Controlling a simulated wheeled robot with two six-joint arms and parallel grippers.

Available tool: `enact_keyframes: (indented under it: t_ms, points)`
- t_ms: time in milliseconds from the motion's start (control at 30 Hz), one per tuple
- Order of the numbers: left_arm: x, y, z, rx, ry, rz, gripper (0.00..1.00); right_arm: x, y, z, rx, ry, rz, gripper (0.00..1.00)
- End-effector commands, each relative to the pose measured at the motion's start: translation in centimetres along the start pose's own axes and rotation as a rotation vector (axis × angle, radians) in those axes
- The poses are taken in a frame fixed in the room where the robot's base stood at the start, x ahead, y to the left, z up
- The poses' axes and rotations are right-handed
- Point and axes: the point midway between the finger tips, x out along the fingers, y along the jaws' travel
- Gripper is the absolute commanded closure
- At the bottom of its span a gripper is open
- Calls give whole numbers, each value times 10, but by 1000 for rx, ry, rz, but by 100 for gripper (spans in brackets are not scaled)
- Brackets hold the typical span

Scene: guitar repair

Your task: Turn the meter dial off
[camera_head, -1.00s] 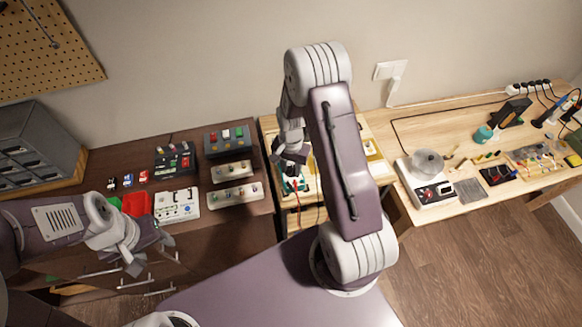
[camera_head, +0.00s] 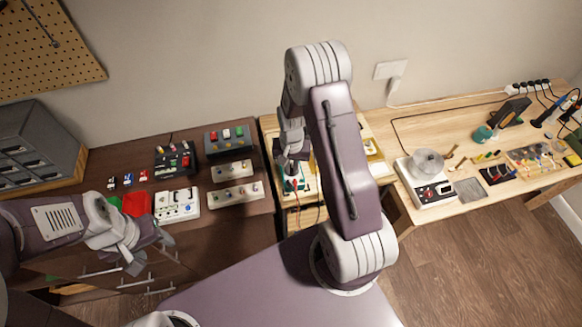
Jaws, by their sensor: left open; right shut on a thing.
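The meter (camera_head: 298,184), a small teal-edged device with red and dark leads, lies on the narrow light-wood surface in the middle. My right gripper (camera_head: 291,171) points down over it and is shut on what looks like its dial. The dial itself is hidden by the fingers, so its setting cannot be read. My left gripper (camera_head: 150,254) is open and empty, in front of the dark wood cabinet at the left, well away from the meter.
Boxes with coloured switches (camera_head: 227,139) and a white panel (camera_head: 178,205) stand on the dark top near a red bin (camera_head: 137,203). A round-topped device (camera_head: 428,164) and tools occupy the right bench. My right arm hides part of the middle surface.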

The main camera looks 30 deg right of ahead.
Motion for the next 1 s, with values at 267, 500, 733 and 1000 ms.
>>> enact_keyframes:
  t_ms: [267,500,733,1000]
  points:
    - [-1,0,0,0,0,0,46,0,2,-1,-184,1,0,100]
    - [-1,0,0,0,0,0,46,0,3,-1,-284,1,0,100]
    - [-1,0,0,0,0,0,46,0,4,-1,-321,1,0,100]
    - [-1,0,0,0,0,0,46,0,4,-1,-325,1,0,100]
